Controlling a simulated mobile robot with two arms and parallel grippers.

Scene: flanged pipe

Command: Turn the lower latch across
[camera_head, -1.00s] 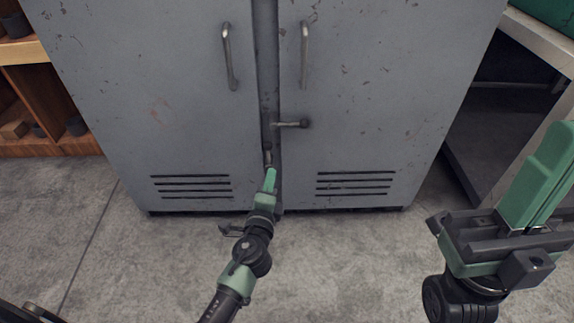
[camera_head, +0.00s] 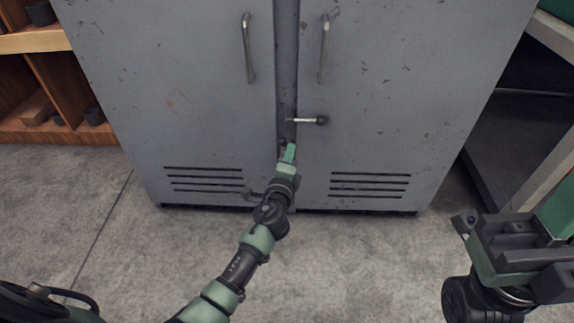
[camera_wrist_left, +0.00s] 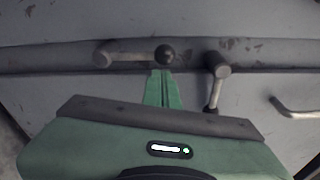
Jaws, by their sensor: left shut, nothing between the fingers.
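The lower latch (camera_wrist_left: 135,54) is a short metal lever with a dark round knob. In the left wrist view it lies along the gap between the cabinet doors. In the head view it is mostly hidden by my left gripper (camera_head: 290,148). The left gripper is shut and empty, its green fingertips (camera_wrist_left: 161,74) beside the knob; I cannot tell if they touch. The upper latch (camera_head: 306,120) lies across onto the right door; it also shows in the left wrist view (camera_wrist_left: 216,85). My right gripper (camera_head: 525,245) is partly cut off at lower right.
The grey cabinet (camera_head: 215,125) has two upright door handles (camera_head: 248,48), (camera_head: 324,48) above the latches. A wooden shelf (camera_head: 55,90) stands to the left and a metal bench (camera_head: 515,125) to the right. The concrete floor in front is clear.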

